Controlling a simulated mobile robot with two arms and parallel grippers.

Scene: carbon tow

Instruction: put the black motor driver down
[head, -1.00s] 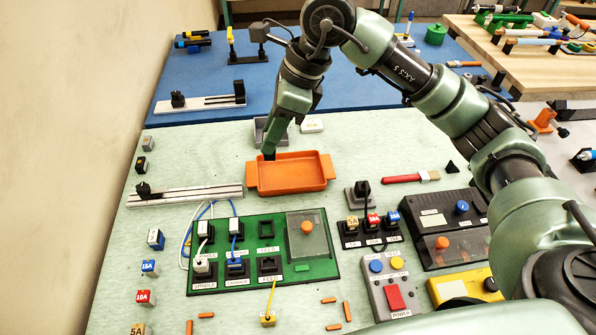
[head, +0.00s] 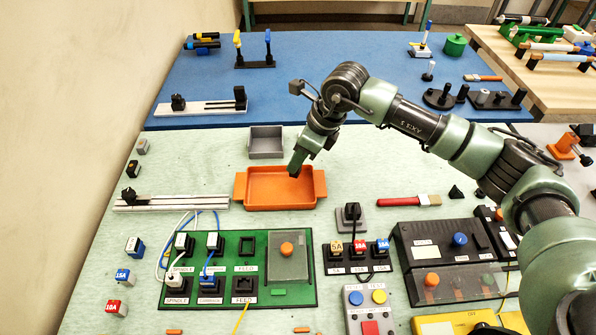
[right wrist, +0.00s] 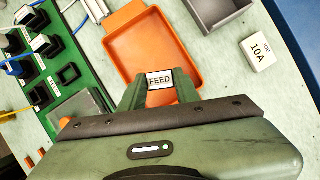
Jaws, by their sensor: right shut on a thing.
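The black motor driver shows in the right wrist view as a block with a white FEED label (right wrist: 159,80), between my right gripper's fingers. My right gripper (head: 295,172) is shut on it. In the head view the fingertips are over the right back part of the orange tray (head: 240,190), and the driver is too small and dark there to tell apart from them. The tray (right wrist: 120,60) lies beneath the fingers in the right wrist view and looks empty. I cannot tell whether the driver touches it. My left gripper is not in view.
A grey bin (head: 265,153) stands behind the tray. A green board (head: 220,295) with plugged modules and cables lies in front. A black stand on a grey base (head: 352,222) and a red-handled brush (head: 400,200) are to the right.

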